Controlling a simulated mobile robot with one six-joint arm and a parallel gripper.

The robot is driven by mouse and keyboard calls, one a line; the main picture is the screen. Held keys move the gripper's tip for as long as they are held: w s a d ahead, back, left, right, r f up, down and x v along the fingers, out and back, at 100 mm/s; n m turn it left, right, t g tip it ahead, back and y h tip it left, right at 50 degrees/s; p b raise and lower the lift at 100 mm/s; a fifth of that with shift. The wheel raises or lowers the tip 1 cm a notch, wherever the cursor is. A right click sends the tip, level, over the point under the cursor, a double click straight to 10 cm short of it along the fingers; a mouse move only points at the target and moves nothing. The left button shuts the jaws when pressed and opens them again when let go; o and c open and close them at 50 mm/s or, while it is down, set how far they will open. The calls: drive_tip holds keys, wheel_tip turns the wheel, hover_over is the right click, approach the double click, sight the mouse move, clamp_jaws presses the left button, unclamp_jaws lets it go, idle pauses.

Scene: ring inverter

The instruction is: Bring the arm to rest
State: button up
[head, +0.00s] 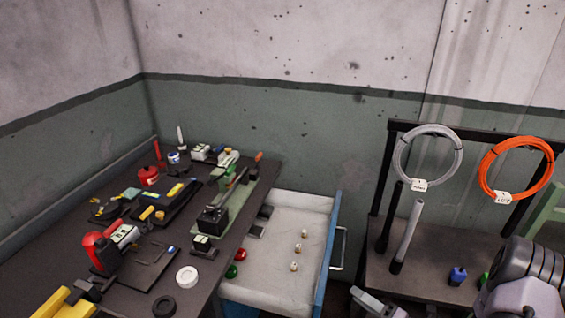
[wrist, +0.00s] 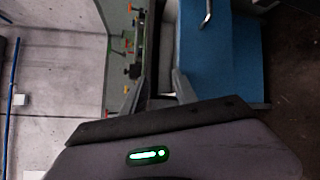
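My arm (head: 525,285) shows as grey, rounded links at the lower right of the head view, in front of the rack. A grey piece at the bottom edge there is cut off, and I cannot tell whether it is my gripper. In the wrist view my gripper (wrist: 160,90) has its two fingers apart, with a gap between them and nothing visibly held. A green light glows on its housing. A greenish strip with small parts and a blue panel lie beyond the fingers.
A dark workbench (head: 60,270) at left carries tools and small parts. An open drawer (head: 290,220) with a blue side holds several small pieces, plus red and green balls. A dark rack (head: 385,180) bears a grey cable coil (head: 398,150) and an orange one (head: 485,168).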

drive_tip(key=s+a+r+n+g+y, duration=0.1)
drive_tip(key=s+a+r+n+g, duration=0.2)
drive_tip(key=a+r+n+g, duration=0.4)
drive_tip(key=s+a+r+n+g, duration=0.2)
drive_tip(key=a+r+n, duration=0.4)
drive_tip(key=r+n, duration=0.35)
drive_tip(key=s+r+n+t+h, duration=0.1)
drive_tip(key=s+r+n+h, duration=0.4)
drive_tip(key=n, duration=0.5)
drive_tip(key=s+d+r+n+t+h, duration=0.1)
drive_tip(key=s+r+n+h, duration=0.3)
drive_tip(key=s+n, duration=0.6)
wheel_tip(320, 180, up, 3)
drive_tip(key=shift+f+n+h, duration=0.15)
drive_tip(key=shift+n+h, duration=0.25)
drive_tip(key=shift+n, duration=0.05)
